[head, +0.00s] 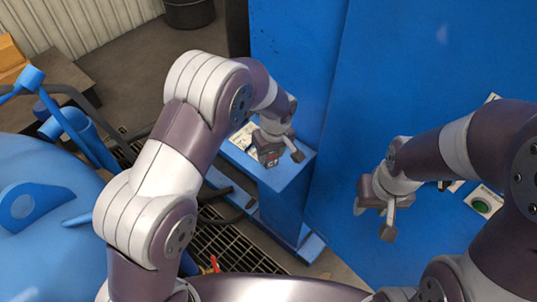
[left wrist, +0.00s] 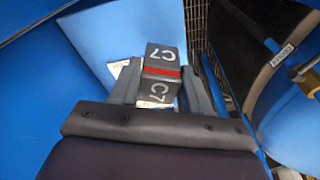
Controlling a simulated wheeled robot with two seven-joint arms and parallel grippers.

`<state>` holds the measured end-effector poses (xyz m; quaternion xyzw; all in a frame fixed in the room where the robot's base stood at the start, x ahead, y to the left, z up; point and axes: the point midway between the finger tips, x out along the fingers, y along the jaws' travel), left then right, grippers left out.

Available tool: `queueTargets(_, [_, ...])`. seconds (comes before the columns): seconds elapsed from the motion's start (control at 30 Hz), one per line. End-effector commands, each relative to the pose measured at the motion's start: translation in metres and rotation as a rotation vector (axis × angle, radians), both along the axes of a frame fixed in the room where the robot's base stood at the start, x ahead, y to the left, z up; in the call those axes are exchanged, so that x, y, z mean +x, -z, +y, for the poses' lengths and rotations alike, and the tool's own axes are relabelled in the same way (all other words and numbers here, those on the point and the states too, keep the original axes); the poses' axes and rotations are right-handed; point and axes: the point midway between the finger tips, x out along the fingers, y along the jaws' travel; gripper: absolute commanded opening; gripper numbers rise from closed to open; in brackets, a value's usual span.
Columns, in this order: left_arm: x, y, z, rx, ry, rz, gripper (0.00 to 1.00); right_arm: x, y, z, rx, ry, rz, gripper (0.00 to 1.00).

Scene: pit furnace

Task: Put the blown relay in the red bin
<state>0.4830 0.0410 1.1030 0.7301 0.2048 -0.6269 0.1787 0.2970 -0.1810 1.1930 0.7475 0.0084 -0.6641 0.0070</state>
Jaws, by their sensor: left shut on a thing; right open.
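The relay (head: 269,158) is a dark grey block with a red stripe. In the left wrist view the relay (left wrist: 162,56) shows the mark C7 on two faces, with the red band between them. My left gripper (head: 282,153) is shut on it, above the blue pedestal; its two fingers (left wrist: 160,90) flank the block in the left wrist view. Whether the relay touches the pedestal top, I cannot tell. My right gripper (head: 374,216) is open and empty in front of the blue cabinet. No red bin shows in either view.
A blue pedestal (head: 298,174) with a white label or paper stands against the tall blue cabinet (head: 300,60). A green button (head: 481,206) is on the right. Floor grating (head: 225,240) and a large blue vessel (head: 40,220) lie left. A dark drum (head: 190,12) stands at the back.

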Motion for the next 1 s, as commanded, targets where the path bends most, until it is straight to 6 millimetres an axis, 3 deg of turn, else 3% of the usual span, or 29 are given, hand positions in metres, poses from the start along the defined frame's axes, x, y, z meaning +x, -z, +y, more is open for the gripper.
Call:
queueTargets(0.3, [0.0,0.041,0.006,0.001,0.001,0.003,0.15,0.0,-0.025,0.0,0.0,0.0,0.001,0.43])
queueTargets(0.63, [0.0,0.049,0.006,-0.001,0.001,0.0,0.15,0.0,-0.018,0.0,0.0,0.0,0.001,0.43])
queueTargets(0.67, [0.0,0.049,0.006,-0.001,0.001,0.0,0.5,0.0,-0.018,0.0,0.0,0.0,0.001,0.43])
queueTargets(0.73, [0.0,0.047,0.006,-0.001,0.001,0.0,0.72,0.0,-0.02,0.0,0.0,0.0,0.001,0.43])
queueTargets(1.0, [0.0,0.047,0.006,-0.001,0.001,0.0,0.72,0.0,-0.02,0.0,0.0,0.0,0.001,0.43])
